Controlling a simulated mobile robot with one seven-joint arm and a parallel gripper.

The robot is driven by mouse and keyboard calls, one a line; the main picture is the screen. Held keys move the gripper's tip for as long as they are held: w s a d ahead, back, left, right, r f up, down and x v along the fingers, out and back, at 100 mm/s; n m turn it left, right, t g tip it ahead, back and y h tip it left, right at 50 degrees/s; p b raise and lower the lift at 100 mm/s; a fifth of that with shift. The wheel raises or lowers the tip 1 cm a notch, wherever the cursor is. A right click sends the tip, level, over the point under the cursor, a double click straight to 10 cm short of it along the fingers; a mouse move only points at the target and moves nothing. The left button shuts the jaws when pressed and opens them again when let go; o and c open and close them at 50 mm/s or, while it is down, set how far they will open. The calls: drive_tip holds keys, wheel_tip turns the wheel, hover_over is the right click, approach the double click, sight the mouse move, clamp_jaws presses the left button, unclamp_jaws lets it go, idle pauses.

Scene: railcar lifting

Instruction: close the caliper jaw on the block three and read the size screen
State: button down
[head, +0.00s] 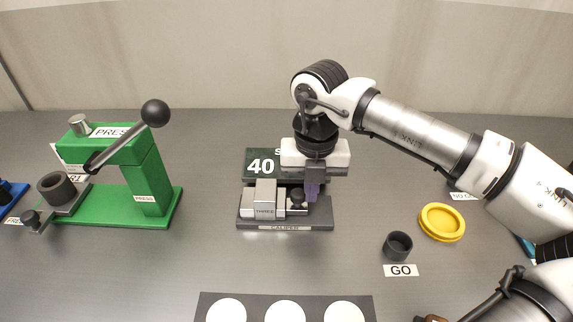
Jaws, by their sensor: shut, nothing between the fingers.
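The caliper (320,226) stands in the middle of the table on a dark base with a CALIPER label. The block three (265,196), light grey and marked THREE, sits on it at the left of the jaw area. A dark knob (297,196) shows just right of the block. I cannot tell if the jaw touches the block. The size screen (261,166) behind shows 40, with its right part hidden by my gripper. My gripper (312,195) points down at the right side of the caliper, fingers shut and empty, close to the knob.
A green press (150,185) with a black-ball lever stands left. A black cup (398,246) by a GO label and a yellow ring (442,222) lie right. A dark board (256,306) with white discs is in front. Bare table lies between press and caliper.

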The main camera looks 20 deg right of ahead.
drive_tip(key=shift+s+d+r, duration=0.25)
drive_tip(key=shift+d+r, duration=0.3)
drive_tip(key=shift+d, duration=0.3)
wheel_tip(320, 180, up, 7)
drive_tip(key=p, duration=0.3)
drive_tip(key=shift+p, duration=0.3)
